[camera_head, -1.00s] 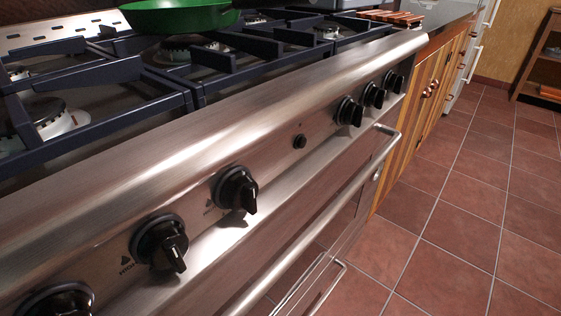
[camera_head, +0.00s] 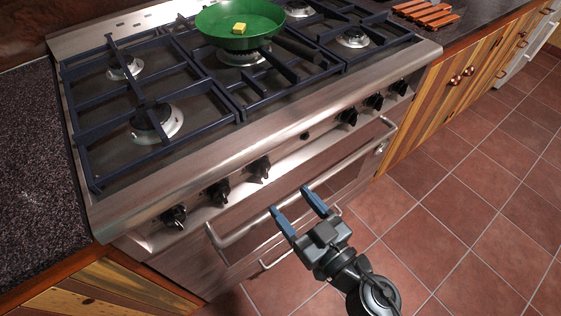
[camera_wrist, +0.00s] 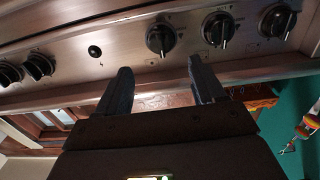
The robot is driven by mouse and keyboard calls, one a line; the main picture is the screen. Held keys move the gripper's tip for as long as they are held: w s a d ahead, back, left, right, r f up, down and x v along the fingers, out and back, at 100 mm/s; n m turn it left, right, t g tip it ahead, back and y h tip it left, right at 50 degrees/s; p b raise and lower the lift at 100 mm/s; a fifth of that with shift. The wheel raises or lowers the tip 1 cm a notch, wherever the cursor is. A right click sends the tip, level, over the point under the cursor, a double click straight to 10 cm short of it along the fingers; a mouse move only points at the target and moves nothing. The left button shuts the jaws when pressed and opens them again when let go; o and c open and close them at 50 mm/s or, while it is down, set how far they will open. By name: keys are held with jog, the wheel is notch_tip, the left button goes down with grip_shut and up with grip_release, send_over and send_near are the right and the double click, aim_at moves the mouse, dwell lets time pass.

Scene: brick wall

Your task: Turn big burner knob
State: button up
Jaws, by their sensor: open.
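My gripper (camera_head: 289,198) is open and empty in front of the stove, near the oven handle. Three black knobs (camera_head: 175,216) (camera_head: 219,192) (camera_head: 260,168) sit on the left part of the steel front panel. Three more (camera_head: 348,117) (camera_head: 374,101) (camera_head: 400,87) sit on the right. I cannot tell which one is the big burner knob. In the wrist view my gripper (camera_wrist: 160,75) has its fingers apart, with a knob (camera_wrist: 161,38) showing beyond and between them. Two more knobs (camera_wrist: 218,29) (camera_wrist: 277,21) are to its right. No contact with a knob shows.
A long oven handle (camera_head: 345,160) juts out below the panel. A green pan (camera_head: 220,35) with a yellow piece (camera_head: 239,28) in it stands on the burner grates. A small round button (camera_head: 305,135) is between the knob groups. The tiled floor (camera_head: 450,230) at the right is clear.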

aim_at(267, 172)
jog(key=shift+r+x, duration=0.15)
jog(key=shift+x, duration=1.3)
jog(key=shift+r+x, duration=0.15)
jog(key=shift+x, duration=1.3)
jog(key=shift+r+x, duration=0.15)
jog(key=shift+x, duration=1.25)
jog(key=c, duration=1)
